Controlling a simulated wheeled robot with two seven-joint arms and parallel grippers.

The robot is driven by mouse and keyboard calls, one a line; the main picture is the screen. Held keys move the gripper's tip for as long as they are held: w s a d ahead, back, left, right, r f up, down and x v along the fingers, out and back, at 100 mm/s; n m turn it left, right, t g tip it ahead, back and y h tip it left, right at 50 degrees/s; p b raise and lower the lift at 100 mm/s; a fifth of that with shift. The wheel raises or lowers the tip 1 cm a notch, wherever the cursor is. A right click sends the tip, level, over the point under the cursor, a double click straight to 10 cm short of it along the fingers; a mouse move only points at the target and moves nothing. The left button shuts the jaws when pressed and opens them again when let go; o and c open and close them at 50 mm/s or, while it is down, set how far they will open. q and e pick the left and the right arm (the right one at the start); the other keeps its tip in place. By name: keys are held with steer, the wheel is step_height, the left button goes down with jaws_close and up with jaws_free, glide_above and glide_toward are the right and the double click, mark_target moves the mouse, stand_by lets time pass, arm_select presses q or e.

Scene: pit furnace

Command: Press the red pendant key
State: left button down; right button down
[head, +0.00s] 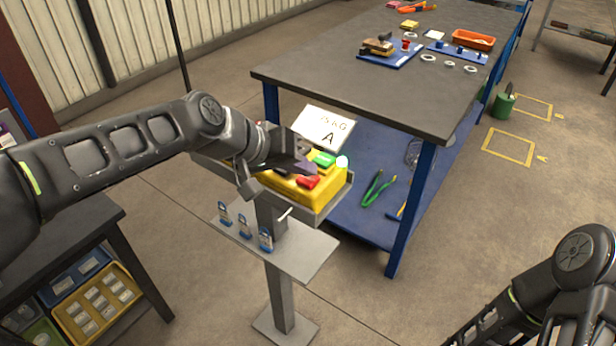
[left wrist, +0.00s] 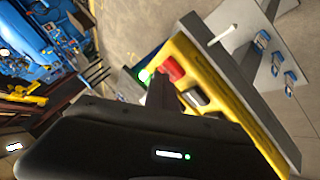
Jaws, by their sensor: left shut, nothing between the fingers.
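The yellow pendant box (head: 333,190) lies in a grey tray on a post. Its red key (head: 307,182) is on the near side, and a green key (head: 324,159) is farther back. My left gripper (head: 303,168) is shut and empty, over the box with its tip close to the red key. In the left wrist view the red key (left wrist: 172,68) shows just beside the dark finger (left wrist: 160,88); I cannot tell whether they touch. A dark key (left wrist: 195,98) is next to it. My right arm shows at lower right, but its gripper is out of frame.
A sign (head: 325,127) marked A stands behind the box. Blue padlocks (head: 265,238) hang on the post's grey plate (head: 308,254). A workbench (head: 390,95) with tools stands behind. The floor at right is mostly clear.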

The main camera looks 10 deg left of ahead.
mark_target(304, 180)
arm_select(q)
steer(key=shift+f, duration=0.3)
steer(key=shift+r, duration=0.15)
stand_by(0.3)
steer(key=shift+r+p, duration=0.4)
steer(key=shift+r, duration=0.4)
steer(key=shift+r+p, duration=1.9)
steer(key=shift+r, duration=0.65)
